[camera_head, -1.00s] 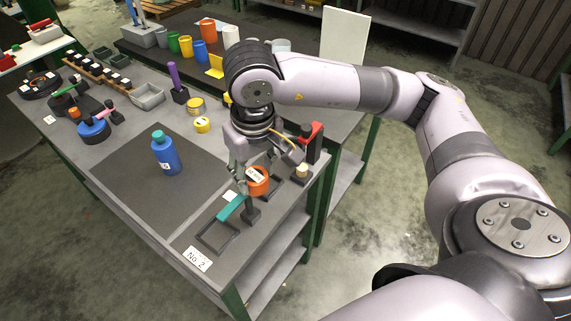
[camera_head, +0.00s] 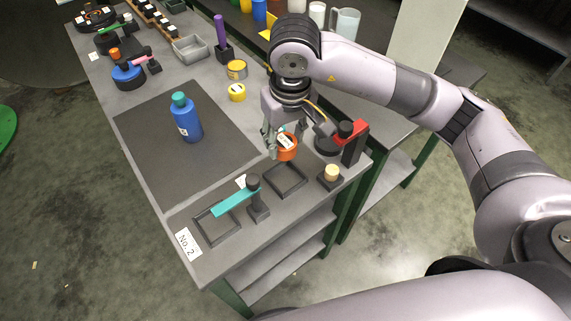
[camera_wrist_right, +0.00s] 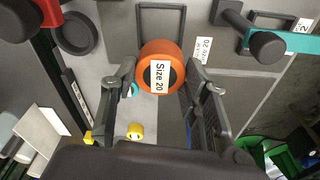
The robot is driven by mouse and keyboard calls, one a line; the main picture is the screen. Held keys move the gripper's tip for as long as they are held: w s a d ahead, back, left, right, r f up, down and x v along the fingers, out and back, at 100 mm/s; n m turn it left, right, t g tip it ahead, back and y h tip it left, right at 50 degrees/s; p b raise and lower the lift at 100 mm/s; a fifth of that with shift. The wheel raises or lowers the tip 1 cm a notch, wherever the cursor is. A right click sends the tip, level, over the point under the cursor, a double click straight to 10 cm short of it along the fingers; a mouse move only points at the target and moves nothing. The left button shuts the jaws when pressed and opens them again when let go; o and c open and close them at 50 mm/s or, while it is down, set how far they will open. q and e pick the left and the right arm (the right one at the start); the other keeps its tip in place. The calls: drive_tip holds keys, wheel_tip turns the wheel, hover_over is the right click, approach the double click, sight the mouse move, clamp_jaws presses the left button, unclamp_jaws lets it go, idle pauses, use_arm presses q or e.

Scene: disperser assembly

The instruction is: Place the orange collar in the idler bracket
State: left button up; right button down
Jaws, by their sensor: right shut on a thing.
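My right gripper (camera_head: 281,148) is shut on the orange collar (camera_head: 287,151) and holds it at the far side of a black square frame (camera_head: 285,196). I cannot tell which fixture is the idler bracket: a teal bar (camera_head: 232,203) is joined to a black post (camera_head: 256,200), and a red arm (camera_head: 350,132) sits on a black upright (camera_head: 354,148). My left gripper is not in view.
A second black frame (camera_head: 222,240) lies under the teal bar near the "No. 2" label (camera_head: 188,243). A pale peg on a black base (camera_head: 330,177) stands right of the first frame. A blue bottle (camera_head: 187,122) stands on the dark mat (camera_head: 150,150). Yellow cans (camera_head: 237,92) stand behind.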

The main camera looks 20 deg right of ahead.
sight(286, 150)
wheel_tip(286, 150, down, 4)
drive_tip(key=shift+w+d+f+p, duration=0.1)
drive_tip(key=shift+f+p, duration=0.1)
drive_tip(key=shift+p, duration=0.15)
wheel_tip(286, 150, down, 3)
drive_tip(key=shift+f, duration=0.1)
wheel_tip(286, 150, down, 2)
drive_tip(key=shift+f+p, duration=0.15)
drive_tip(key=shift+p, duration=0.3)
drive_tip(key=shift+f, duration=0.35)
drive_tip(key=shift+f+b, duration=0.65)
drive_tip(key=shift+b, duration=0.3)
drive_tip(key=c, duration=0.9)
unclamp_jaws()
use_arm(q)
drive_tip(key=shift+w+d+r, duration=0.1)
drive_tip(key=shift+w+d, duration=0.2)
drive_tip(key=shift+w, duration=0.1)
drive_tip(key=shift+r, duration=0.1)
use_arm(e)
drive_tip(key=shift+r, duration=0.1)
